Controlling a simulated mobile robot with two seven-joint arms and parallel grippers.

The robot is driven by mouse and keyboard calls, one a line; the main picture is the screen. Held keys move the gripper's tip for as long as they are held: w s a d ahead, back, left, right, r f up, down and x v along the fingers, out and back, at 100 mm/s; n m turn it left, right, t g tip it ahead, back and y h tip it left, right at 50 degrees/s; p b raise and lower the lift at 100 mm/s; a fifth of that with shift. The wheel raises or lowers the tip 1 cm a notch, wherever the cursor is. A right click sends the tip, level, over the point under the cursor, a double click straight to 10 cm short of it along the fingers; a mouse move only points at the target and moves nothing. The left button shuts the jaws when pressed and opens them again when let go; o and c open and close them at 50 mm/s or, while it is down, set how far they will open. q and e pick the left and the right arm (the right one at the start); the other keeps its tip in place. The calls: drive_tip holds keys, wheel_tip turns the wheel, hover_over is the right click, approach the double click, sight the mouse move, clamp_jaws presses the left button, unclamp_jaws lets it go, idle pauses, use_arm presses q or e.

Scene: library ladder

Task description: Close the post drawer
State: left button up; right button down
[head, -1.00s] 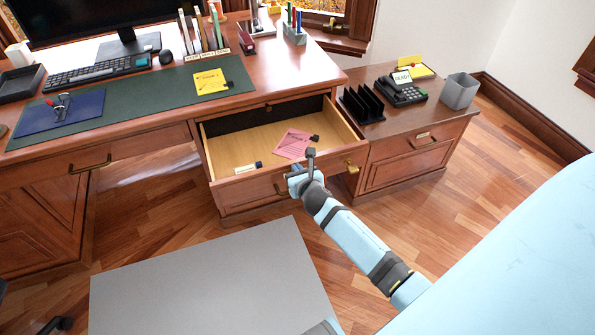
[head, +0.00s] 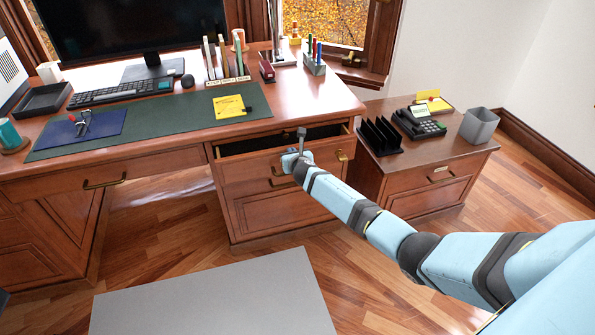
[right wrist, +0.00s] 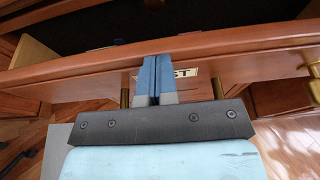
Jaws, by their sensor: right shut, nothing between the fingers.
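The post drawer (head: 240,170) is in the right part of the desk in the head view. It stands a little way out, with a narrow dark gap along its top. Its front panel (right wrist: 230,44) crosses the right wrist view, with a label partly hidden behind my fingers and a brass handle. My right gripper (head: 298,158) is shut and empty at the drawer front. In the right wrist view its fingertips (right wrist: 157,62) are at the top edge of the panel; they seem to touch it. My left gripper is not in view.
The desk top (head: 290,105) carries a keyboard, a green mat and a pen holder. A low cabinet (head: 440,165) with a phone (head: 420,122) and black file rack (head: 380,136) stands to the right. A grey mat (head: 210,295) lies on the floor in front.

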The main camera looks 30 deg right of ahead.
drive_tip(key=x, duration=0.1)
drive_tip(key=b+x, duration=0.1)
drive_tip(key=x, duration=0.1)
drive_tip(key=shift+w+r, duration=0.3)
drive_tip(key=shift+r, duration=0.05)
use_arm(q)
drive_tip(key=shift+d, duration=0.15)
use_arm(e)
drive_tip(key=shift+w, duration=0.15)
